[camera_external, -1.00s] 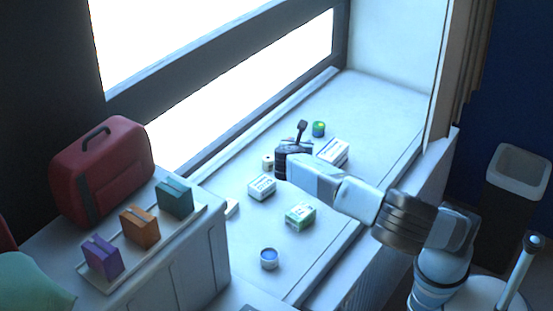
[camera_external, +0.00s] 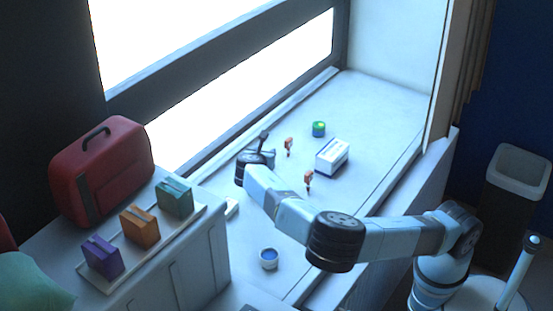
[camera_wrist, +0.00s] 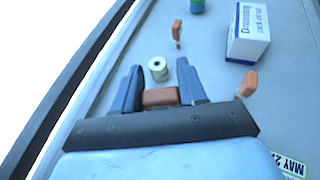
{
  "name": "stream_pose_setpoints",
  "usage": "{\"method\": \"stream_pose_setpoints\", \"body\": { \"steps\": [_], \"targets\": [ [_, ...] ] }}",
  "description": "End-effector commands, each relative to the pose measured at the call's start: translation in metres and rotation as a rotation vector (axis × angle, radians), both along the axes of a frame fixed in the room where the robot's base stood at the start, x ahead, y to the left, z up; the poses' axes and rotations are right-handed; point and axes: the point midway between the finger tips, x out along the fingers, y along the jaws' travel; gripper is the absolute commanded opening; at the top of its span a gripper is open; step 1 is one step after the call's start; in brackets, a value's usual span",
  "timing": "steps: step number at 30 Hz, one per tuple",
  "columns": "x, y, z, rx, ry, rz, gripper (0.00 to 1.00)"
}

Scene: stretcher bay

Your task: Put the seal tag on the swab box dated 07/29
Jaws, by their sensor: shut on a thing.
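My gripper (camera_wrist: 159,82) is shut on an orange-brown block, which looks like a seal tag (camera_wrist: 160,97), between its two blue fingers in the wrist view. In the external view my gripper (camera_external: 256,157) is over the window side of the counter, and the held tag cannot be made out. Two similar orange tags (camera_external: 289,146) (camera_external: 309,180) stand apart on the counter. A box with a dated label (camera_wrist: 289,163) shows at the lower right of the wrist view; only "MAY 2" is readable. No 07/29 date is visible; my arm covers the counter where two boxes stood.
A white dressing pack (camera_external: 333,157) and a green-topped jar (camera_external: 319,129) stand farther back. A pale roll (camera_wrist: 158,68) is just beyond my fingertips. A blue-topped tub (camera_external: 268,258) is near the front. A tray (camera_external: 95,286) with three coloured boxes and a red case (camera_external: 105,170) are at left.

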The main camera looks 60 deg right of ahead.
Motion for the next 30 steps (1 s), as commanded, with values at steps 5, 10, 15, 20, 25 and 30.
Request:
{"method": "stream_pose_setpoints", "body": {
  "steps": [5,10,15,20,25,30],
  "targets": [
    [0.005,0.0,-0.007,0.0,0.0,-0.001,0.13],
    [0.01,0.001,-0.022,-0.001,0.002,0.0,0.13],
    [0.009,0.0,-0.041,-0.002,0.001,-0.001,0.13],
    [0.01,0.0,-0.042,0.001,0.0,-0.001,0.13],
    [0.009,0.0,-0.043,0.001,0.001,-0.001,0.13],
    [0.01,0.0,-0.043,0.0,0.0,-0.001,0.57]
  ]
}}
